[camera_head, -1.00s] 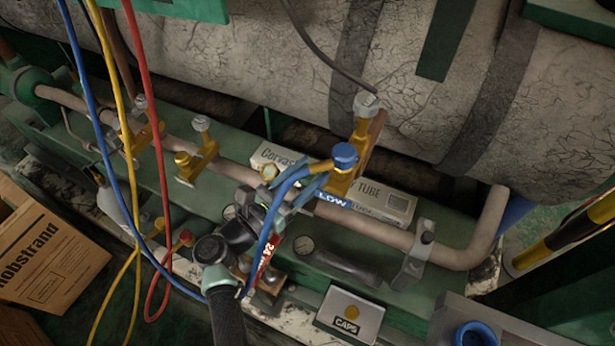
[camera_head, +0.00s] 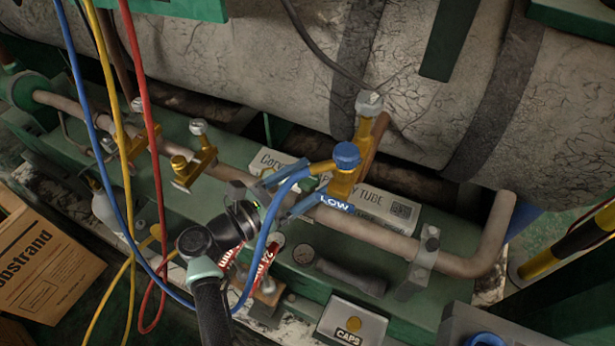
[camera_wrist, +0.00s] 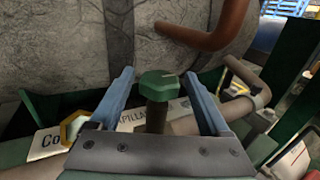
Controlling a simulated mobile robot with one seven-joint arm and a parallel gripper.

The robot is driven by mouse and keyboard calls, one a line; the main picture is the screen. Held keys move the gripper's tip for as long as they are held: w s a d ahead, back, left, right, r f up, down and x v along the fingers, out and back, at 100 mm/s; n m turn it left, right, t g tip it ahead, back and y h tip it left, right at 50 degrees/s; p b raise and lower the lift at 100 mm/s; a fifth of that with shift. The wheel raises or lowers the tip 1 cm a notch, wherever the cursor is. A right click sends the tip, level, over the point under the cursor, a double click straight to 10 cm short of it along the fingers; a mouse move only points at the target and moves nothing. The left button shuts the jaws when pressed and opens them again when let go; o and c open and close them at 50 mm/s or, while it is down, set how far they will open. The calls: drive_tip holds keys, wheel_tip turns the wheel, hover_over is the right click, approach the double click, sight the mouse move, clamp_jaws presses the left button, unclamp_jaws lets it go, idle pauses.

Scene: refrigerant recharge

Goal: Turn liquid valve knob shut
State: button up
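A green faceted knob (camera_wrist: 158,85) on a green stem stands between my gripper's two blue fingers in the wrist view. My gripper (camera_wrist: 160,92) is open, with a finger on each side and visible gaps to the knob. In the head view my gripper (camera_head: 313,180) reaches right, just left of a brass valve with a blue cap (camera_head: 346,155). A bit of green (camera_head: 323,179) shows between the fingers there, mostly hidden. A blue "LOW" label (camera_head: 336,203) is beside the lower finger. A brass hex fitting (camera_wrist: 72,127) is left of the fingers.
A tan pipe (camera_head: 460,264) runs along the green base under a large cracked tank (camera_head: 270,60). Blue, yellow and red hoses (camera_head: 158,200) hang at left. A gauge cylinder (camera_head: 345,275) and a "CAPS" box (camera_head: 352,322) lie in front. A white carton (camera_head: 385,205) lies behind the pipe.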

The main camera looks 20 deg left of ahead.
drive_tip(key=p+v, duration=0.1)
drive_tip(key=v, duration=1.2)
drive_tip(key=shift+p, duration=0.35)
